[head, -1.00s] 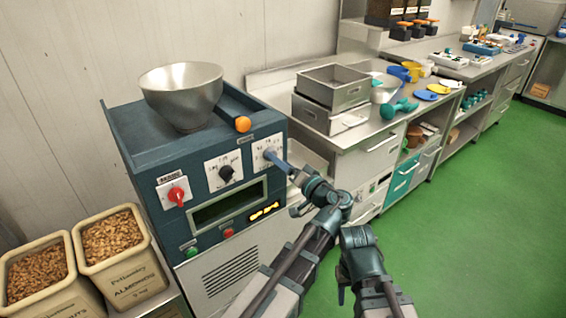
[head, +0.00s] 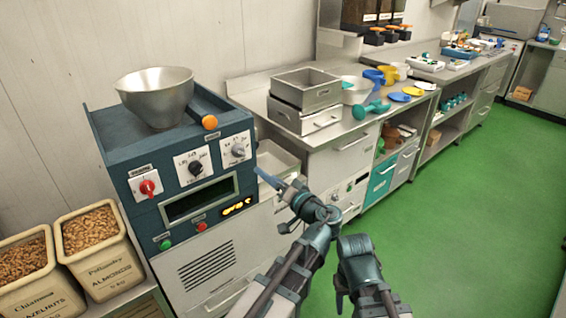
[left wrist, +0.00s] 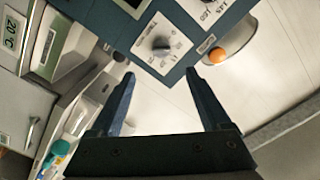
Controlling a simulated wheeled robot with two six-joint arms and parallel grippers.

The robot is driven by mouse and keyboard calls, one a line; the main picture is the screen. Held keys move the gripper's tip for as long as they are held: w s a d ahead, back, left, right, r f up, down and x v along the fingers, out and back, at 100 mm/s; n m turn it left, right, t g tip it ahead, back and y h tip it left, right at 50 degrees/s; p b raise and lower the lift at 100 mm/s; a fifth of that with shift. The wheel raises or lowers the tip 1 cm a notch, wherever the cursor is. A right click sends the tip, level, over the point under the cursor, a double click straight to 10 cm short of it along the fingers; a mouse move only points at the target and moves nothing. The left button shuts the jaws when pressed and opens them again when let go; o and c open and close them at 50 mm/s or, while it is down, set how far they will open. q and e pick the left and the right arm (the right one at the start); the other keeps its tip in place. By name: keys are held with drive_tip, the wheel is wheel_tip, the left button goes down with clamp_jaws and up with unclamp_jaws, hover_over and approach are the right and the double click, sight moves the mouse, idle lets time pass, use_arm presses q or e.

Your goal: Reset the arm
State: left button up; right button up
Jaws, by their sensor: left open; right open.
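My left gripper (head: 268,178) is just off the right front edge of the blue control box (head: 150,218), in the air. In the left wrist view its two dark blue fingers (left wrist: 160,103) are spread apart with nothing between them. The grey knob (head: 238,150) on a white dial plate is ahead of the fingertips and clear of them; it also shows in the left wrist view (left wrist: 160,45). My right arm is at the lower middle of the head view, but its gripper cannot be made out.
Nut bins (head: 105,268) stand at left. Green floor (head: 460,230) is open at right.

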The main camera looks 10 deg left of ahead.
use_arm(q)
drive_tip(key=s+a+f+g+h, duration=0.2)
drive_tip(key=s+f+g+h, duration=0.25)
drive_tip(key=f, duration=0.45)
drive_tip(key=s+a+f+g+h, duration=0.25)
drive_tip(key=s+f, duration=0.25)
drive_tip(key=f, duration=0.4)
drive_tip(key=s+d+f+m+g+h, duration=0.25)
drive_tip(key=s+d, duration=0.25)
drive_tip(key=d, duration=0.4)
drive_tip(key=s+d+f+m+g+h, duration=0.1)
drive_tip(key=s+d+m+g+h, duration=0.2)
drive_tip(key=s+d, duration=0.5)
wheel_tip(320, 180, up, 12)
drive_tip(key=w+d+t+p, duration=0.1)
drive_tip(key=w+p, duration=0.1)
drive_tip(key=p, duration=1)
drive_tip(key=shift+w+d+r, duration=0.2)
drive_tip(key=shift+w+d, duration=0.05)
drive_tip(key=shift+d, duration=0.05)
drive_tip(key=shift+t+h, duration=0.25)
